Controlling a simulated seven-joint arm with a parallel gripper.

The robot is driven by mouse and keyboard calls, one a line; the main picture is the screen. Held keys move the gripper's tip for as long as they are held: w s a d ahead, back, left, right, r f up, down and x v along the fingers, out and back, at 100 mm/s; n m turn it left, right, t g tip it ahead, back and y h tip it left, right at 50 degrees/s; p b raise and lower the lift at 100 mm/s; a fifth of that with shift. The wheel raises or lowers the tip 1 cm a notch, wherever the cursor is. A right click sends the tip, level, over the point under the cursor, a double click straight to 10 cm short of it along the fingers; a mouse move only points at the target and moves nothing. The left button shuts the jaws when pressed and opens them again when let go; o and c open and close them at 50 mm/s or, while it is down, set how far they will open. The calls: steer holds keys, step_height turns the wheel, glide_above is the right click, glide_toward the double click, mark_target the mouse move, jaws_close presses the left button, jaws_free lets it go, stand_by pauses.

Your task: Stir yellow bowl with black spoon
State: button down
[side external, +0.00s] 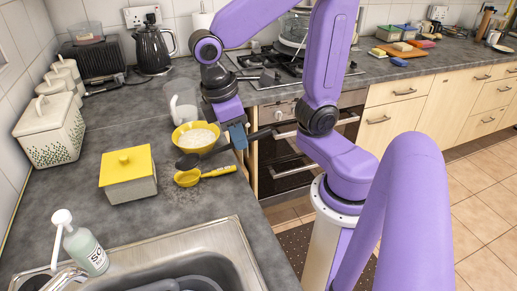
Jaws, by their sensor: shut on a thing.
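The yellow bowl (187,150) sits on the grey counter with pale, whitish contents. My gripper (238,138), with blue fingers, is just right of the bowl and is shut on the handle of the black spoon (187,162). The spoon's dark head is at the bowl's near side, outside the opening in this picture. I cannot tell whether the head touches the bowl or the counter. The handle runs up and to the right through the fingers, and its end shows on the far side, in front of the oven.
A yellow ladle (205,173) lies just in front of the bowl. A yellow-lidded box (127,174) is to the left, and a white cup (184,112) stands behind. The sink (225,238) and soap bottle (87,248) are nearer. The counter's edge lies right of the bowl.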

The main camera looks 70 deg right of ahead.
steer(key=w+d+r+m+g+h, duration=0.2)
steer(key=w+d+r+g, duration=0.1)
steer(key=w+d, duration=0.35)
steer(key=w+d+r+m+g+h, duration=0.1)
steer(key=w+d+r+m+g, duration=0.2)
steer(key=w+d, duration=0.4)
steer(key=shift+s+f+n, duration=0.5)
steer(key=shift+s+f, duration=1.5)
steer(key=shift+f, duration=0.45)
steer(key=shift+g, duration=0.4)
steer(key=shift+w+a+f, duration=0.15)
steer(key=shift+w+f, duration=1.2)
steer(key=shift+f, duration=0.15)
steer(key=shift+w+a+f, duration=0.15)
steer(key=shift+w+f, duration=1.15)
steer(key=shift+f, duration=0.2)
steer(key=shift+f, duration=0.75)
steer(key=shift+r, duration=0.15)
steer(key=shift+s+d, duration=0.1)
steer(key=shift+s, duration=0.05)
